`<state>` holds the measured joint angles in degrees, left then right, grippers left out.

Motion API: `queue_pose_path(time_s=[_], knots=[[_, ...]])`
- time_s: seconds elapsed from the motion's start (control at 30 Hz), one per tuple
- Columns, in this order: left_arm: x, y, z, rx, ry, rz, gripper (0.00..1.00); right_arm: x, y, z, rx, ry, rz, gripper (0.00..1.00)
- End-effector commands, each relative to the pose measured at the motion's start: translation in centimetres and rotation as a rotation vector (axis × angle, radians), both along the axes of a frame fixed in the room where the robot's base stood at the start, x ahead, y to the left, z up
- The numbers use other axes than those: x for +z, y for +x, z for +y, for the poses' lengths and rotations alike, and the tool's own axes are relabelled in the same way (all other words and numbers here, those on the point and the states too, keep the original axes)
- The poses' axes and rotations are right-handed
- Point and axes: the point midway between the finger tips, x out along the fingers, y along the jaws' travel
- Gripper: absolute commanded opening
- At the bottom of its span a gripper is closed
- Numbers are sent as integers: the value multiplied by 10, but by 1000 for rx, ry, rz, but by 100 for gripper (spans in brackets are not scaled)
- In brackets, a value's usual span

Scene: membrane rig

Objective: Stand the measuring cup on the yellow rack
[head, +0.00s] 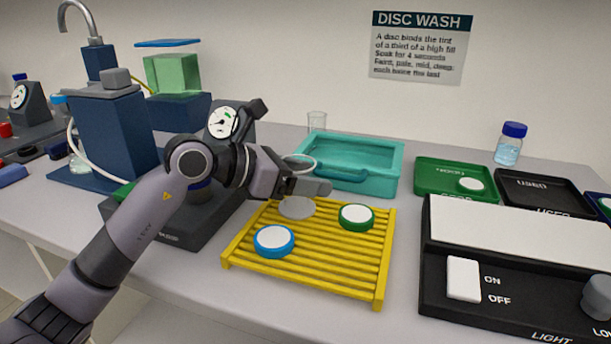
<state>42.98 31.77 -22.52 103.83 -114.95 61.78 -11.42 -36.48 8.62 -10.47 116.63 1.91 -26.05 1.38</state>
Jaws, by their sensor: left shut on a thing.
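The measuring cup (297,207) is clear; its round rim shows above my left gripper and its pale lower part shows below. My left gripper (310,187) is shut on the cup, and its fingers hide the cup's middle. The cup looks upright over the back left part of the yellow rack (331,285). I cannot tell whether its base touches the slats. My right gripper is not in view.
On the rack are a blue-rimmed disc (274,241) and a green-rimmed disc (357,217). A teal tub (384,180) stands behind. A light box (520,225) is at right, and a dial device (222,123) at left. A clear beaker (317,121) stands behind the tub.

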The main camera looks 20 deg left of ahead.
Motion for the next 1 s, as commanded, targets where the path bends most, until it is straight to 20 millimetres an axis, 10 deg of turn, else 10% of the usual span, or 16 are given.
queue_pose_path(time_s=[0.1,0.5,1.0], knots=[[-1,0,0,0,0,0,91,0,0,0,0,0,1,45],[5,-1,2,1,0,0,91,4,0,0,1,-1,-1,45],[37,-58,63,3,4,0,91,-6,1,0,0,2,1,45]])
